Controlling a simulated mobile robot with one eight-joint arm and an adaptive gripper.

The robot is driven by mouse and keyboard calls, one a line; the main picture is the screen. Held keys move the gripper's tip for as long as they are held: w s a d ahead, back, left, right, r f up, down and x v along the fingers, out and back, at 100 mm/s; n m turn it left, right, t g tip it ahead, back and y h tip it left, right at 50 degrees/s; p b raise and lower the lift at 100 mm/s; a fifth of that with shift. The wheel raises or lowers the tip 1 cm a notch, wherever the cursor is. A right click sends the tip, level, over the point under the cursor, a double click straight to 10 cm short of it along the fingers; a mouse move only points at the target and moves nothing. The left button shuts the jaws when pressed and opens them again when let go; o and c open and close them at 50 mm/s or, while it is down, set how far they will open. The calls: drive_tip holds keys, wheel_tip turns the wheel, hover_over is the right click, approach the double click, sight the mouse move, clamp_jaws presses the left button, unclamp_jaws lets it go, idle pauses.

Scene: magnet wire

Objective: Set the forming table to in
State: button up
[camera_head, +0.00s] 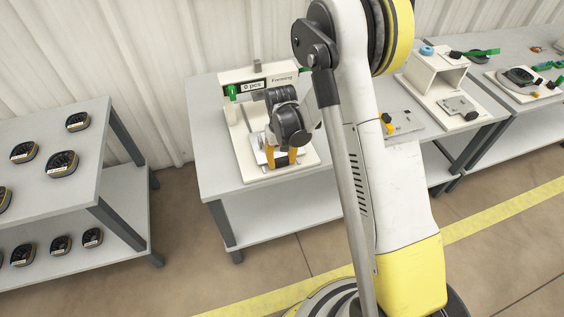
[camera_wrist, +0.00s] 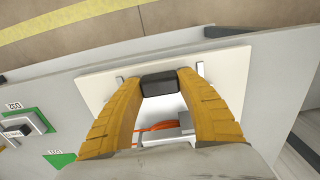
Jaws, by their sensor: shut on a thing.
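The forming station (camera_head: 238,135) is a white base with an upright back panel marked "Forming" and a display reading "0 pcs". It stands on a grey table in the head view. My gripper (camera_head: 280,158) points down over the front of this station. Its two yellow fingers are shut on a dark block-like handle (camera_wrist: 158,85), seen between the fingertips in the wrist view. White parts and an orange piece (camera_wrist: 158,126) show between the fingers behind the handle. My wrist hides much of the forming table, so its exact position cannot be told.
A green knob-like part (camera_head: 231,91) is at the panel's left. A shelf (camera_head: 95,185) with several dark round items stands at left. At right, a white box-shaped fixture (camera_head: 437,72) and other benches stand beyond my arm. Green labels (camera_wrist: 30,122) lie beside the station.

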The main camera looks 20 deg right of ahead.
drive_tip(key=w, duration=1.2)
drive_tip(key=shift+w, duration=0.2)
drive_tip(key=o, duration=1.4)
drive_tip(key=shift+o, duration=0.2)
wheel_tip(320, 180, up, 12)
